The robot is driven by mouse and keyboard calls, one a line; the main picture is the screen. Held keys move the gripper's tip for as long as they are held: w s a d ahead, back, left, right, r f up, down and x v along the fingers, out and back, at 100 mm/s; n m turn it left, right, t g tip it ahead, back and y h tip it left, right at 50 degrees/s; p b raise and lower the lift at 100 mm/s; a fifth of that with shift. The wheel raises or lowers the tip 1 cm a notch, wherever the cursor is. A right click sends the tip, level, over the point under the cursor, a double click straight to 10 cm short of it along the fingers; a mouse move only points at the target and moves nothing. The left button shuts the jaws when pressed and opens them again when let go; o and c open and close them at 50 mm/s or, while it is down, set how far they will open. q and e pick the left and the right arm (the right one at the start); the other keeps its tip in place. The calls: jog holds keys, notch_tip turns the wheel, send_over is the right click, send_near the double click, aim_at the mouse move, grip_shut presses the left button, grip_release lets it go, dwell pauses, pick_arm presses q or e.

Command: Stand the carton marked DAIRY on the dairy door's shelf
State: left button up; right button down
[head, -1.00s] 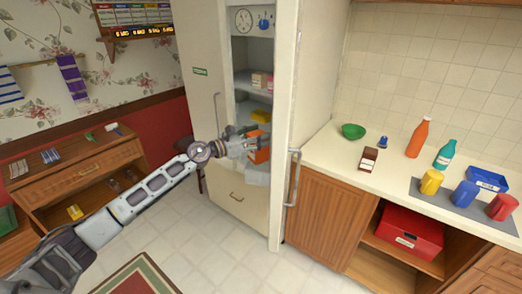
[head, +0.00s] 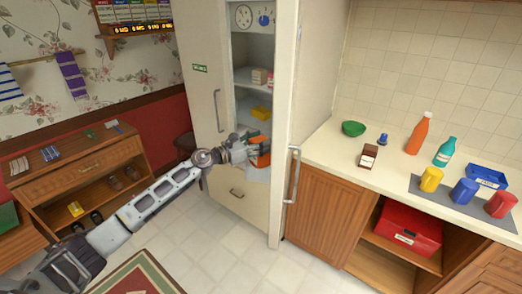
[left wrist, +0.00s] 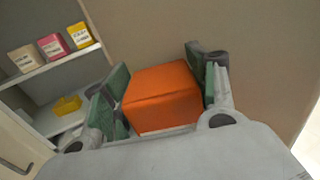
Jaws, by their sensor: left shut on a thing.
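My left gripper (head: 240,152) is shut on an orange carton (head: 260,152), held at the opening of the tall cream cabinet (head: 258,200). In the left wrist view the orange carton (left wrist: 162,97) sits between the green pads of the gripper (left wrist: 160,95), its plain face toward the camera. I see no readable marking on it. The cabinet door on the left carries a small green label (head: 200,68), too small to read. Another door panel with a handle (head: 293,175) stands at the right. The right gripper is not in view.
Small cartons stand on a cabinet shelf: beige (left wrist: 25,58), pink (left wrist: 53,46) and yellow (left wrist: 79,35). A yellow tub (left wrist: 67,104) sits on the shelf below.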

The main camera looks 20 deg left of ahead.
pick_arm(q)
notch_tip(320, 180, down, 3)
jog(key=shift+d+r, duration=0.1)
jog(key=shift+r, duration=0.1)
jog(key=shift+d+f, duration=0.1)
jog(key=shift+f, duration=0.1)
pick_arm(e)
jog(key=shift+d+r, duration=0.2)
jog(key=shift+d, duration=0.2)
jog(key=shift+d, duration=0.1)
pick_arm(q)
jog(key=shift+f, duration=0.15)
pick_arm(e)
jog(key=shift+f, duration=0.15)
pick_arm(q)
jog(key=o, duration=1.2)
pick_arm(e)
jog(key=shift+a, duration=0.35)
